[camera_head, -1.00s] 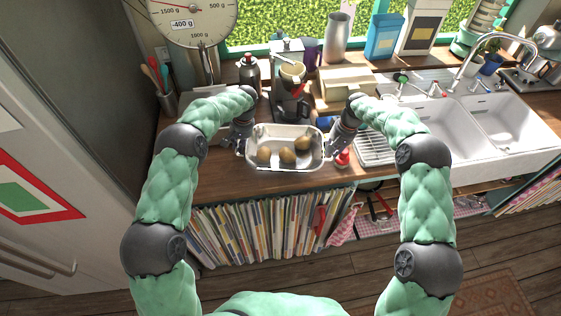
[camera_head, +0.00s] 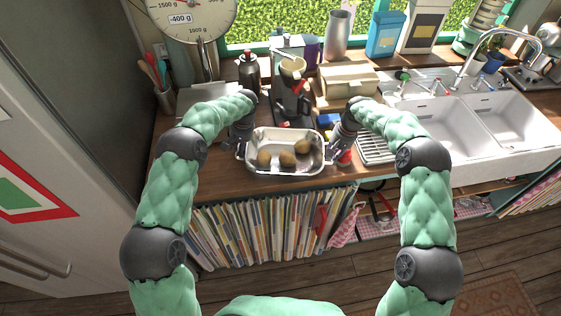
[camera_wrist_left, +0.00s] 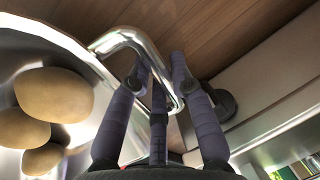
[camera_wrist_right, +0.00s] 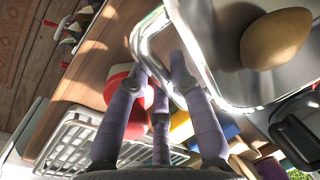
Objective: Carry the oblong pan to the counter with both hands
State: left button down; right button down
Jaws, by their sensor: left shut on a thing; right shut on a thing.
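The oblong pan (camera_head: 285,171) is a shiny metal tray with a wire handle at each end. It is level at the counter's front part in the head view, and I cannot tell whether its base touches the wood. Three brown potatoes (camera_head: 287,158) lie in it. My left gripper (camera_head: 241,150) is shut on the left handle (camera_wrist_left: 125,36), its fingers around the bar in the left wrist view. My right gripper (camera_head: 332,152) is shut on the right handle (camera_wrist_right: 146,37), which also shows in the right wrist view. The pan's underside is hidden.
The wooden counter (camera_head: 205,177) has bare room left of the pan. A coffee maker (camera_head: 291,100) stands behind the pan. A red-and-white item (camera_head: 345,158) and a dish rack (camera_head: 376,150) are close to the right. The sink (camera_head: 440,125) lies further right; books (camera_head: 265,228) stand below.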

pick_arm(q)
jog(key=shift+f+b, duration=0.55)
jog(key=shift+f, duration=0.05)
pick_arm(e)
jog(key=shift+f, duration=0.55)
pick_arm(q)
jog(key=c, duration=1.1)
grip_release()
pick_arm(e)
jog(key=c, duration=1.1)
grip_release()
pick_arm(q)
jog(key=shift+r+p, duration=0.2)
jog(key=shift+p, duration=0.1)
pick_arm(e)
jog(key=shift+r, duration=0.2)
